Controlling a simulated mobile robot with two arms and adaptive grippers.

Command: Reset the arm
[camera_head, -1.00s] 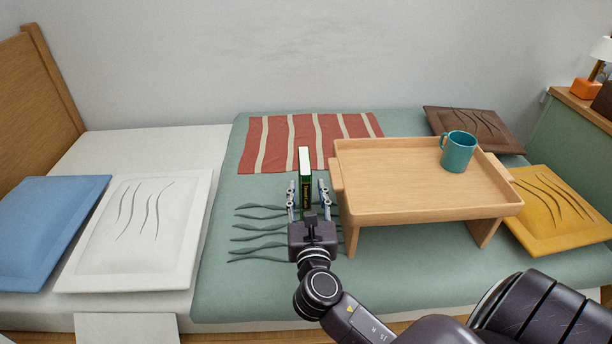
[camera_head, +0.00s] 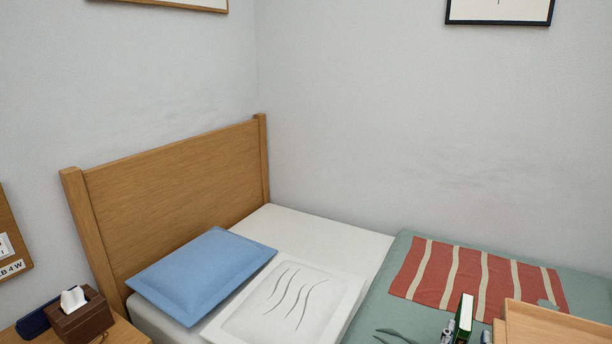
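My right gripper (camera_head: 467,336) shows only by its fingertips at the bottom edge of the head view. Its two fingers are apart, one on each side of a green book (camera_head: 464,318), with gaps between them and the book. The book stands upright with its white page edge up. The rest of my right arm is below the picture. My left gripper is not in view.
The wooden bed tray (camera_head: 545,322) is at the lower right, close beside the gripper. A red striped cloth (camera_head: 480,278) lies behind the book. Blue (camera_head: 203,272) and white (camera_head: 287,300) pillows, the wooden headboard (camera_head: 175,200) and a tissue box (camera_head: 80,318) are on the left.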

